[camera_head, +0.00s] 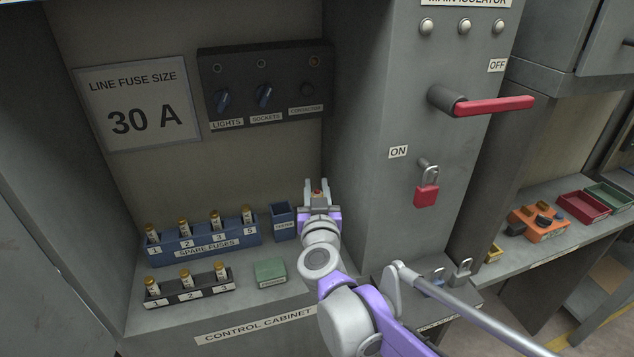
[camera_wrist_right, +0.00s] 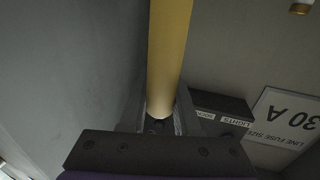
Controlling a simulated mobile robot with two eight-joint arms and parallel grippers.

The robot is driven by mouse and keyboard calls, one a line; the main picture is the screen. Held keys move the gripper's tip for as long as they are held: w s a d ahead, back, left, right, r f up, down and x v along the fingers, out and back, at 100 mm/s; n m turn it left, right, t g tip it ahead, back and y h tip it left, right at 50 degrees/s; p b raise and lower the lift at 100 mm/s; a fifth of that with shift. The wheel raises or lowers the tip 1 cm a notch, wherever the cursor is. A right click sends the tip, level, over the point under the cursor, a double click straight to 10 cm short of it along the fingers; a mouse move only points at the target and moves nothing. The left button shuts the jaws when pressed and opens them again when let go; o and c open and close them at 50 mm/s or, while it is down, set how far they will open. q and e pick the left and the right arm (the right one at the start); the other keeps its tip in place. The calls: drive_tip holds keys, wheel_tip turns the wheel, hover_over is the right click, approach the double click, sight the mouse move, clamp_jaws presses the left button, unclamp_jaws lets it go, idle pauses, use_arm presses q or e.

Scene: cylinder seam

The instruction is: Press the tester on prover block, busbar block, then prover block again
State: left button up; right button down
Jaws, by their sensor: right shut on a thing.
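My right gripper (camera_head: 317,190) is shut on a yellow rod, which I take to be the tester; only a small reddish tip shows between the fingers in the head view. In the right wrist view the tester (camera_wrist_right: 170,60) is a thick yellow cylinder between the fingers (camera_wrist_right: 160,122). The gripper is beside a blue holder (camera_head: 283,218) with a small label, near the cabinet's right wall. A green block (camera_head: 270,272) with an unreadable label sits on the shelf below and left of the gripper; I cannot tell if it is the prover block. I cannot pick out the busbar block. My left gripper is not in view.
A blue spare fuse rack (camera_head: 205,244) and a black fuse rack (camera_head: 190,289) stand at left. A switch panel (camera_head: 265,85) is on the back wall. The isolator's red handle (camera_head: 495,106) and a red padlock (camera_head: 426,190) stick out at right.

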drive_tip(key=shift+d+f, duration=0.1)
drive_tip(key=shift+f, duration=0.55)
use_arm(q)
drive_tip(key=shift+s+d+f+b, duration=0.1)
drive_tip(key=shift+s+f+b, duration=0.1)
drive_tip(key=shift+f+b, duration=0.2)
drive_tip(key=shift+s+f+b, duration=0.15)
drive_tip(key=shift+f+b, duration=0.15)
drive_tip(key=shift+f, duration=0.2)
use_arm(e)
drive_tip(key=shift+f, duration=2.3)
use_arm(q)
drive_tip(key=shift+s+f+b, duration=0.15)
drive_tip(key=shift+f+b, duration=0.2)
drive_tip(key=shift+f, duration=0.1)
use_arm(e)
drive_tip(key=shift+f, duration=0.5)
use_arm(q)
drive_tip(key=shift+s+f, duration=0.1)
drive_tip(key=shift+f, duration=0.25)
use_arm(e)
drive_tip(key=shift+s+f, duration=0.1)
